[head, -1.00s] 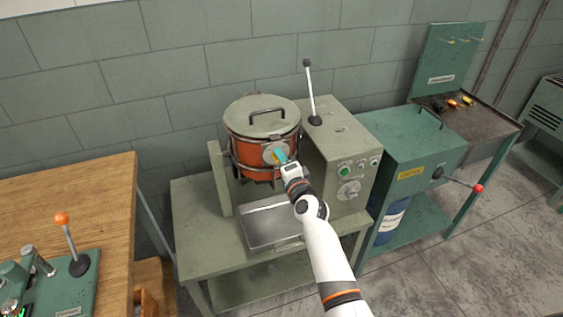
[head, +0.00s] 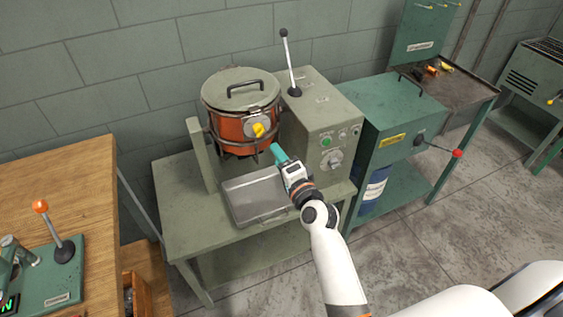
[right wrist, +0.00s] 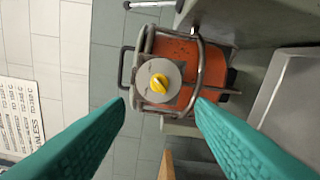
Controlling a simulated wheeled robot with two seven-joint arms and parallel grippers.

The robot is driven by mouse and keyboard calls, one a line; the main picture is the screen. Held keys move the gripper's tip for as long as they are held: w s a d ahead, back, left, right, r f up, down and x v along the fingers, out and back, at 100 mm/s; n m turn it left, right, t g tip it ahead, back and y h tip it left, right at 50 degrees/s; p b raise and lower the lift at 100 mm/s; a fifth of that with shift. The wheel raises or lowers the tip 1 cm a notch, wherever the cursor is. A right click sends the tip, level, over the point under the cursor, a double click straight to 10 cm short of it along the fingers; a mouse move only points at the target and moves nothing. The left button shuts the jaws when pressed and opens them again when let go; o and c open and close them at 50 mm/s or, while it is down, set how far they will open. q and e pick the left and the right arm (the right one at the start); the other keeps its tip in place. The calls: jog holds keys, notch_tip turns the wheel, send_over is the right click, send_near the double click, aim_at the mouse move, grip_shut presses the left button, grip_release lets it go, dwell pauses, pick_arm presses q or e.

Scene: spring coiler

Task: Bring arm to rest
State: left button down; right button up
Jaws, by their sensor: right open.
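My right gripper (head: 277,152) is open and empty, in front of the orange drum and a little to the right of its yellow knob. In the right wrist view its two teal fingers (right wrist: 160,112) stand wide apart with nothing between them. The orange drum (head: 228,128) with a grey-green lid hangs in a frame on the green bench. Its yellow knob (head: 258,130) sits on a round grey plate, and it also shows in the right wrist view (right wrist: 158,84), apart from the fingers. My left gripper is not in view.
A metal tray (head: 262,208) lies below my right gripper. A grey control box (head: 318,118) with a black-knobbed lever (head: 290,62) stands right of the drum. A teal cabinet (head: 400,112) has a red-tipped handle (head: 457,154). A wooden table (head: 75,190) stands at left; the floor at right is clear.

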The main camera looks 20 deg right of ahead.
jog(key=shift+s, duration=0.5)
jog(key=s+a+f+n+g, duration=0.1)
jog(key=s+f+n+g, duration=0.3)
jog(key=f, duration=0.7)
jog(key=s+a+f+n+g, duration=0.2)
jog(key=s+f, duration=0.3)
jog(key=f, duration=0.7)
jog(key=s+a+f+n+g, duration=0.1)
jog(key=s+f+n+g, duration=0.3)
jog(key=f, duration=0.7)
jog(key=s+d+f+n+g, duration=0.2)
jog(key=s+f, duration=0.4)
jog(key=s, duration=0.5)
jog(key=s+d+f+n+g, duration=0.2)
jog(key=s+f, duration=0.4)
jog(key=s, duration=0.6)
jog(key=s+d+f+n+g+h, duration=0.1)
jog(key=s+f, duration=0.5)
jog(key=s, duration=0.6)
jog(key=d+n+g, duration=0.1)
jog(key=n, duration=0.1)
jog(key=shift+d+n+g, duration=0.3)
jog(key=shift+d+n, duration=0.05)
jog(key=shift+n, duration=0.05)
